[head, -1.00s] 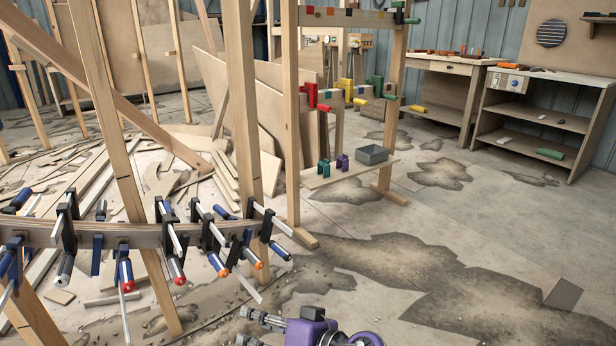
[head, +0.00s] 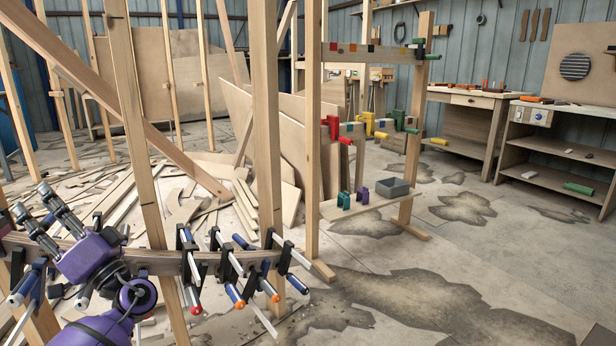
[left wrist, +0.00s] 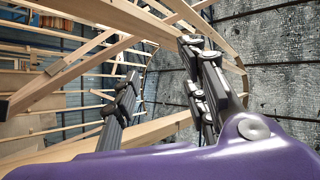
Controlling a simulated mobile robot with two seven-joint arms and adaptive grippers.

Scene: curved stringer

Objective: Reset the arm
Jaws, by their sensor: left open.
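My left gripper (head: 34,200) is at the left of the head view, on its purple wrist. Its dark fingers are spread, with nothing between them, and point up and to the left. The wrist covers part of the curved wooden stringer (head: 150,262), which carries several black bar clamps (head: 228,265). I cannot tell whether the arm touches the stringer or only passes in front of it. In the left wrist view the two fingers (left wrist: 160,68) stand apart, with wooden framing and grey wall beyond. My right gripper is not in view.
Upright wooden posts (head: 266,130) and a diagonal beam (head: 140,115) stand around the stringer. Behind is a rack with colored clamps (head: 333,127) and a grey bin (head: 392,188) on its low shelf. Scrap boards (head: 200,200) litter the floor. Workbenches stand at right. The floor at lower right is open.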

